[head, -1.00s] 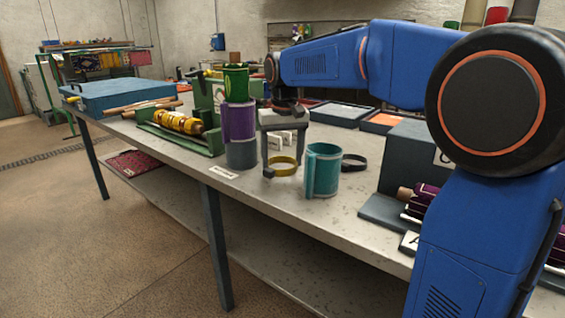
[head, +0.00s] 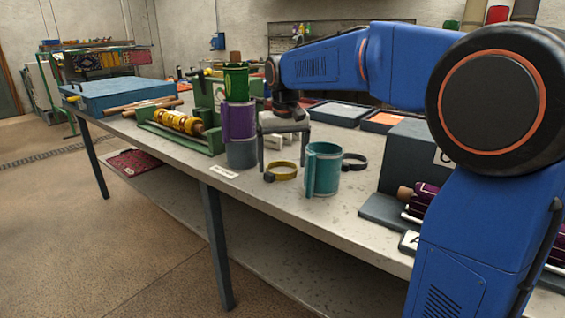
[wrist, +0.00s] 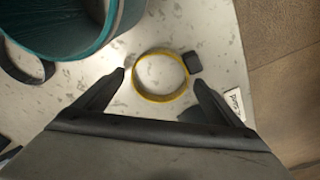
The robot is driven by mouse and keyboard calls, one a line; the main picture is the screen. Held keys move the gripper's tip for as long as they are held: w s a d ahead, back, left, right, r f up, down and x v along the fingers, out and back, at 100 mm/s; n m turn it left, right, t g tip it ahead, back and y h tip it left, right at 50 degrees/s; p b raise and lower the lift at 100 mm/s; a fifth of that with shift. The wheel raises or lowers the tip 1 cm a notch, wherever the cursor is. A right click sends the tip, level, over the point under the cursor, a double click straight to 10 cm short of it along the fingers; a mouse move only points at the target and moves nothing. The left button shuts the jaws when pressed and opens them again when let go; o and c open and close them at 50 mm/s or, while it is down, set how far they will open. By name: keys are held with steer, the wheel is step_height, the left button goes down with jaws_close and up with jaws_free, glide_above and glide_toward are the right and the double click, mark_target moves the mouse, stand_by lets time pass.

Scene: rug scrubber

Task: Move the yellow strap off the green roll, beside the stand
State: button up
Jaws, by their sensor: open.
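The yellow strap (head: 281,173) is a closed ring with a dark buckle. It lies flat on the grey table, apart from the rolls, between the stack of rolls and the teal mug-shaped thing. The green roll (head: 236,82) is upright on top of the purple roll (head: 238,121) and a grey base (head: 241,153), with no strap around it. My gripper (head: 285,157) is open above the strap. In the wrist view my gripper (wrist: 160,76) has its fingers either side of the strap (wrist: 138,92), with gaps. I cannot tell for certain which part is the stand.
The teal mug-shaped thing (head: 323,170) stands close on the right, with a black strap (head: 355,162) behind it. A green rack with a yellow roll (head: 180,122) is left of the stack. A white label (head: 224,172) lies near the table's front edge.

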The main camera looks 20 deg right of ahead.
step_height(320, 180, up, 12)
steer(key=s, duration=0.1)
steer(key=shift+s+f, duration=0.15)
steer(key=shift+f, duration=0.05)
stand_by(0.3)
